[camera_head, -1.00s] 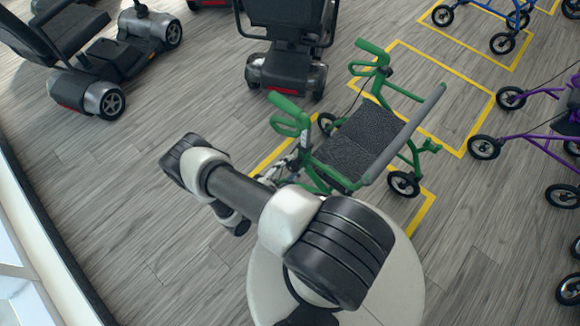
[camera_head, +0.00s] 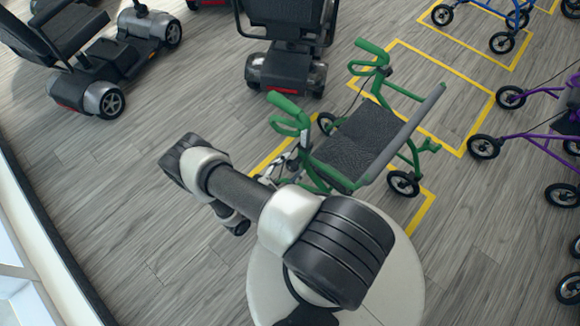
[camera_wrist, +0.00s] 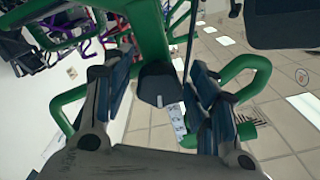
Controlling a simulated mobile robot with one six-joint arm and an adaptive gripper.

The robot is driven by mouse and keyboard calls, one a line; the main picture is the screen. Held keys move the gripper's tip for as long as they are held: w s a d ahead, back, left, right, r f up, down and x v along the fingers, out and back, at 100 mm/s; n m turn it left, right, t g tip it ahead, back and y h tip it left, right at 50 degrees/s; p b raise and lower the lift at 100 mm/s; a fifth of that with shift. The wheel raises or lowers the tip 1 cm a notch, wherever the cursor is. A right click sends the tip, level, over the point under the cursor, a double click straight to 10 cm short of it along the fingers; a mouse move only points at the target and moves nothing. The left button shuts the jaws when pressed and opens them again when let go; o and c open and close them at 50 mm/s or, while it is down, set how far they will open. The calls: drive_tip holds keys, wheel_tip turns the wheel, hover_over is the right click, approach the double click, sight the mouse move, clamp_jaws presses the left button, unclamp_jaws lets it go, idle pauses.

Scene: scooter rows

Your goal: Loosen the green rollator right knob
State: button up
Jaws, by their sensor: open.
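The green rollator (camera_head: 362,135) stands upright within a yellow floor outline, its dark seat toward my base. In the wrist view a green upright tube (camera_wrist: 147,32) rises in front of me with a black knob (camera_wrist: 158,88) on it. My gripper (camera_wrist: 159,72) is open, with one finger to the left of the knob and one to the right. Gaps show on both sides, so neither finger visibly touches it. In the head view my gripper is beside the rollator's near side, mostly hidden by my arm, and the knob cannot be made out.
A mobility scooter (camera_head: 288,50) stands behind the rollator, and another scooter (camera_head: 92,62) is at the upper left. Purple rollators (camera_head: 535,140) stand at the right and a blue one (camera_head: 500,18) at the upper right. Bare floor (camera_head: 130,185) lies to the left.

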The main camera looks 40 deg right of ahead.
drive_tip(key=shift+a, duration=0.1)
drive_tip(key=s+a, duration=0.1)
drive_tip(key=a, duration=1)
drive_tip(key=shift+a, duration=0.4)
